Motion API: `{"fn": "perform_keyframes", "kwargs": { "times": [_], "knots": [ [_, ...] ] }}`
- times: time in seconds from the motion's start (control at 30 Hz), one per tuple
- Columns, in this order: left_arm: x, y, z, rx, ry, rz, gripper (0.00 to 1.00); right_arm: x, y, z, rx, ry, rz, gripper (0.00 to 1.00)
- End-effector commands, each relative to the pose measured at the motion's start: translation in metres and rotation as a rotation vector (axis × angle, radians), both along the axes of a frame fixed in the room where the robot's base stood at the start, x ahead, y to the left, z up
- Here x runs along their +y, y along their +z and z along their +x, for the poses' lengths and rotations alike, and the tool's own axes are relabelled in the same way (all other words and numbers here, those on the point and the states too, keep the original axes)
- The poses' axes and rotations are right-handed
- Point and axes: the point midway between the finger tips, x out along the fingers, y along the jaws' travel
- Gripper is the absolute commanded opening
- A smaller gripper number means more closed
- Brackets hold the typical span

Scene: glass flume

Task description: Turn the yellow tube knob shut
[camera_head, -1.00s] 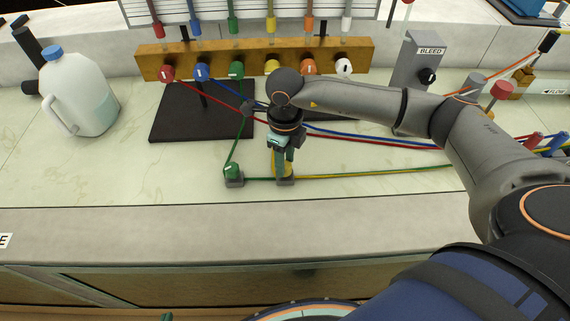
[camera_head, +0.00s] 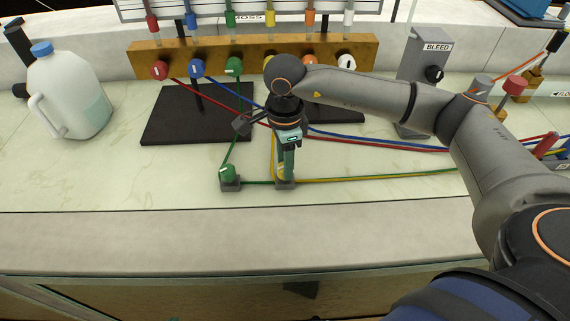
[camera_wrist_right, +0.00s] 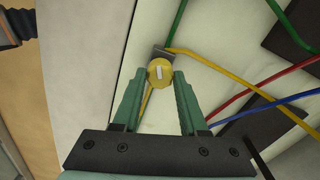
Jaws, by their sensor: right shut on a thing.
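The yellow tube knob (camera_wrist_right: 159,72) is on a small grey block (camera_wrist_right: 163,53) and has a white mark on its top, running nearly up and down in the right wrist view. My right gripper (camera_wrist_right: 160,80) has its two green fingertips on either side of the knob and is shut on it. In the head view this gripper (camera_head: 284,172) points down at the counter and mostly hides the knob; a bit of yellow (camera_head: 280,168) shows beside the fingers. The yellow tube (camera_head: 370,177) runs from there to the right. My left gripper is not in view.
A green knob (camera_head: 229,172) on its own block stands close by on the left. Red and blue tubes cross behind the gripper. A wooden rack (camera_head: 146,60) with several coloured knobs stands at the back. A white jug (camera_head: 68,95) is far left, a BLEED box (camera_head: 418,75) right.

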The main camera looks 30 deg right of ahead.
Motion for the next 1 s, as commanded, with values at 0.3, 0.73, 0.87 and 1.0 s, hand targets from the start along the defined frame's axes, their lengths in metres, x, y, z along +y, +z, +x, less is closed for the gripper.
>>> {"fn": "perform_keyframes", "kwargs": {
  "times": [0.3, 0.73, 0.87, 1.0],
  "knots": [
    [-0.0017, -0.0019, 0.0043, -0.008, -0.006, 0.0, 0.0, 0.0005, 0.0015, 0.0012, -0.005, 0.071, 0.002, 0.0],
    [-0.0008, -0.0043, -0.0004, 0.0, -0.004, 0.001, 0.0, 0.0006, 0.0019, 0.001, -0.004, 0.077, 0.002, 0.45],
    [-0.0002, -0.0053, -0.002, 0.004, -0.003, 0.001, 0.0, 0.0006, 0.0015, 0.0008, -0.004, 0.076, 0.002, 0.59],
    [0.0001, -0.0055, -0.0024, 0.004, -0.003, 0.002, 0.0, 0.0005, 0.0009, 0.0005, -0.002, 0.075, 0.002, 0.72]
  ]
}}
